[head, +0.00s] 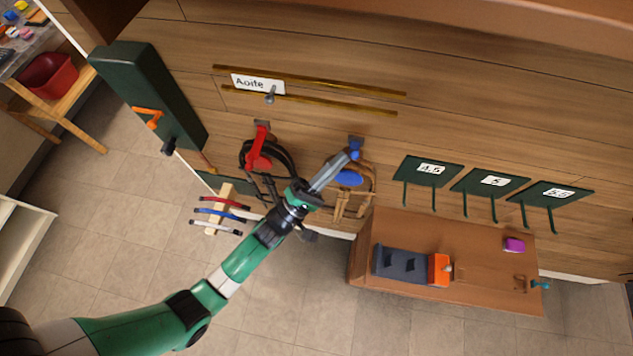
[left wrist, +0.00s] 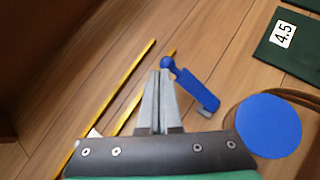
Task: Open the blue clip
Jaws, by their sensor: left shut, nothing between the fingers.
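The blue clip (head: 354,149) is on the wood-plank wall, with a grey mount behind it. In the left wrist view the clip (left wrist: 194,88) is a blue bar with a ball at its upper left end and a grey piece at its lower right end. A blue disc (left wrist: 268,126) with brown straps sits below it; it also shows in the head view (head: 348,177). My left gripper (head: 346,157) is shut and empty. Its fingertips (left wrist: 160,73) appear just left of the clip's ball; whether they touch it I cannot tell. My right gripper is not in view.
A red clip (head: 259,150) with dark straps hangs to the left. Brass rails (head: 320,104) with a name plate run above. Green numbered racks (head: 492,181) are on the right. A brown cabinet (head: 400,225) stands below right, and colored bars (head: 220,213) are near my left arm.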

